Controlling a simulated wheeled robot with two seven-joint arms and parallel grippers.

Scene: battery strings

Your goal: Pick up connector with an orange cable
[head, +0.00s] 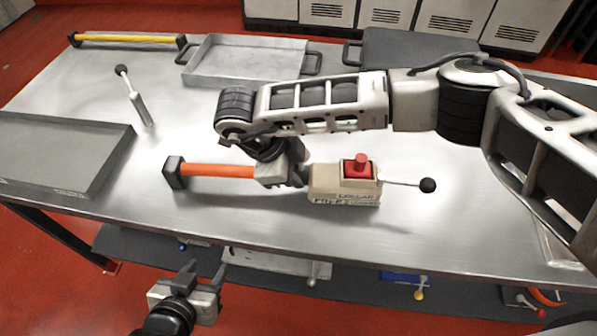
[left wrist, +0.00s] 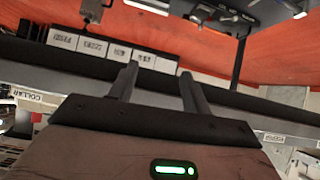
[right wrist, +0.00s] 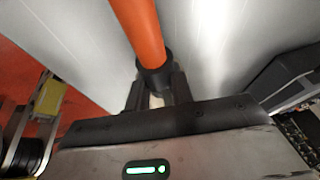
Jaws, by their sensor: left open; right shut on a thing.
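The orange cable (head: 217,171) lies along the middle of the table, with a black connector (head: 174,172) at its left end. Its right end meets my right gripper (head: 283,172), low over the table. In the right wrist view, the orange cable (right wrist: 138,25) runs away from a black connector (right wrist: 155,75) that sits between the fingers of my right gripper (right wrist: 157,92); they are shut on it. My left gripper (head: 206,272) is open and empty in front of the table's near edge. Its spread fingers also show in the left wrist view (left wrist: 157,85).
A beige box (head: 330,183) with a red button and black-knobbed lever stands right beside my right gripper. A yellow cable (head: 125,38), metal tray (head: 240,62) and dark tray (head: 415,48) lie at the back. A grey tray (head: 110,160) and knobbed rod (head: 138,105) are left. The front strip is clear.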

